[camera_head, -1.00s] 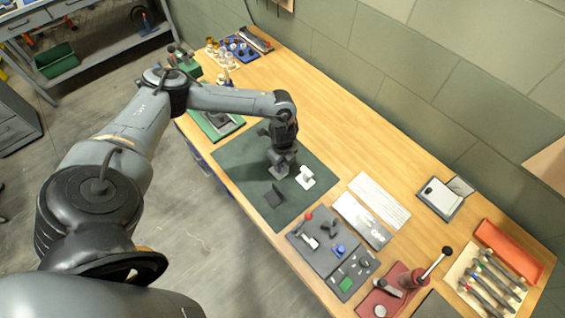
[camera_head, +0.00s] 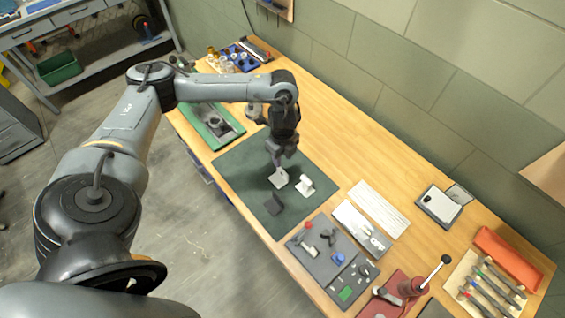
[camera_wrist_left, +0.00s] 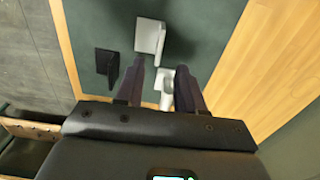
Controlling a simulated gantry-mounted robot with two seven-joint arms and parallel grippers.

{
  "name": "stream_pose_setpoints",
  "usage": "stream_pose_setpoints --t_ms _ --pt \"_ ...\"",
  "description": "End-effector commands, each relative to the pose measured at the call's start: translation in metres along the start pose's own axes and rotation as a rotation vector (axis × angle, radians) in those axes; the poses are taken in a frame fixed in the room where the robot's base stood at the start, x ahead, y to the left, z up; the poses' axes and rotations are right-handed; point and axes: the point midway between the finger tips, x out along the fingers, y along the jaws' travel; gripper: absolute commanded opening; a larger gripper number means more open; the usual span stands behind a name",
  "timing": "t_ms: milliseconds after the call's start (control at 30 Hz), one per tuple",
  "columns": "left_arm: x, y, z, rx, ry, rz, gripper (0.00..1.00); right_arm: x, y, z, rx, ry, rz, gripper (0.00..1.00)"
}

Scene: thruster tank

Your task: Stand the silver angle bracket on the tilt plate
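The silver angle bracket (camera_head: 279,177), a pale L-shaped piece, rests on the dark green mat (camera_head: 240,165). It also shows at the top of the left wrist view (camera_wrist_left: 149,37). My left gripper (camera_head: 281,160) is above the mat, close to the bracket in the head view. In the left wrist view its fingers (camera_wrist_left: 160,68) are apart with nothing held. A white fixture (camera_head: 304,185) stands beside the bracket and shows between the fingers (camera_wrist_left: 164,85). A dark angled piece (camera_head: 273,204) lies nearer the table's front edge. I cannot tell for sure which thing is the tilt plate. My right gripper is not in view.
A green tray (camera_head: 236,133) with grey parts lies behind the mat. A grey tray (camera_head: 309,262) of small parts, white strips (camera_head: 378,207) and a red press-like tool (camera_head: 411,285) lie to the right. Bare wood (camera_head: 335,140) along the wall side is free.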

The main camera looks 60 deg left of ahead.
Motion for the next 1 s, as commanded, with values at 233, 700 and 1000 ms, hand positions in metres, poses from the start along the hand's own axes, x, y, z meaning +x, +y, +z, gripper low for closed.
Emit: stream_pose_setpoints --t_ms 233,700,1000 --pt "-0.021 0.0 0.0 0.001 0.001 0.0 0.66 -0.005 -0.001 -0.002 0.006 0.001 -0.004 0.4" --pt "-0.022 0.0 0.0 0.001 0.001 0.0 0.94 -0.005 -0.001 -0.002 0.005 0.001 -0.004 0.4" --pt "-0.022 -0.001 0.0 0.193 -0.001 -0.005 0.94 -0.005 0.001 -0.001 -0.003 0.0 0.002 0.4"
